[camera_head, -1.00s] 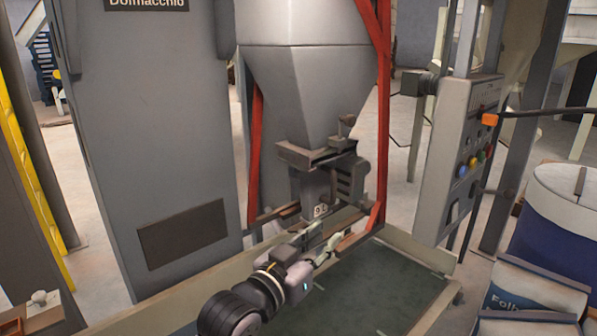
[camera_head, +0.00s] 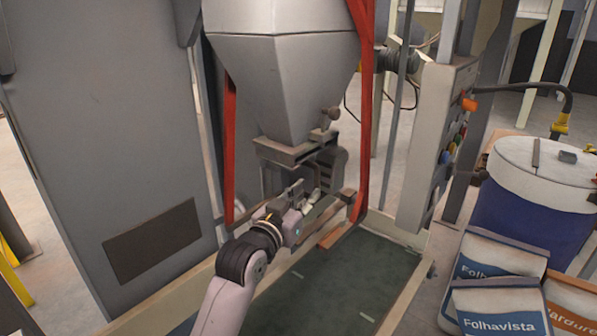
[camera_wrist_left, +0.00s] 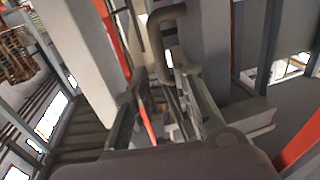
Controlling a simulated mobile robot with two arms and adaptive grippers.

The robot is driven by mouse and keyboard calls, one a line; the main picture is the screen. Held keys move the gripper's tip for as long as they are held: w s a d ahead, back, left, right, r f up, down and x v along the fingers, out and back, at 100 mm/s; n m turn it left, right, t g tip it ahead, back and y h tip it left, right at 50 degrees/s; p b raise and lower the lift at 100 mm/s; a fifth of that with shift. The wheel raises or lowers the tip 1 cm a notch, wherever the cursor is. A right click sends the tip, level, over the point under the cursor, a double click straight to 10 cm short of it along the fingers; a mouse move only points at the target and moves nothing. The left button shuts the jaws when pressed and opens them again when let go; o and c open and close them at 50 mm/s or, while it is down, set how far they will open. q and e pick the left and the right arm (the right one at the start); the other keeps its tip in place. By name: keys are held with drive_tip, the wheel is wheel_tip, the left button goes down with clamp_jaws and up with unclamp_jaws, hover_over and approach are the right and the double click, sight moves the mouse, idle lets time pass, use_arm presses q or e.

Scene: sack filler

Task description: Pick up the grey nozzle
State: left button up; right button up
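The grey nozzle (camera_head: 273,181) hangs under the valve at the bottom of the hopper (camera_head: 285,85). Its lower part is hidden behind my left gripper (camera_head: 306,197) in the head view. My left gripper reaches in front of the nozzle and overlaps it; I cannot tell whether they touch. In the left wrist view, the fingers of my left gripper (camera_wrist_left: 163,98) stand apart, with nothing clearly held between them. I cannot surely pick out the nozzle in that view. My right gripper is not in view.
A control panel (camera_head: 435,145) stands to the right. A dark green platform (camera_head: 330,285) lies below. A blue drum (camera_head: 530,205) and labelled sacks (camera_head: 500,308) stand at the right. A grey cabinet (camera_head: 95,120) fills the left.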

sight(315, 181)
use_arm(q)
drive_tip(key=shift+w+d+r, duration=0.1)
drive_tip(key=shift+w+d, duration=0.3)
drive_tip(key=shift+w, duration=0.1)
drive_tip(key=shift+w+d+r, duration=0.1)
drive_tip(key=shift+w, duration=0.1)
drive_tip(key=p+x, duration=0.2)
drive_tip(key=x, duration=0.2)
drive_tip(key=shift+w+r, duration=0.1)
drive_tip(key=shift+r, duration=0.05)
drive_tip(key=shift+w, duration=0.25)
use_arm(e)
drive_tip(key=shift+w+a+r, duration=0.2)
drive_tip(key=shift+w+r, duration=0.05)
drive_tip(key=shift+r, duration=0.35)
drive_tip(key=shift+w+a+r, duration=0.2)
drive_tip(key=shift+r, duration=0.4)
use_arm(q)
drive_tip(key=shift+c, duration=0.5)
clamp_jaws()
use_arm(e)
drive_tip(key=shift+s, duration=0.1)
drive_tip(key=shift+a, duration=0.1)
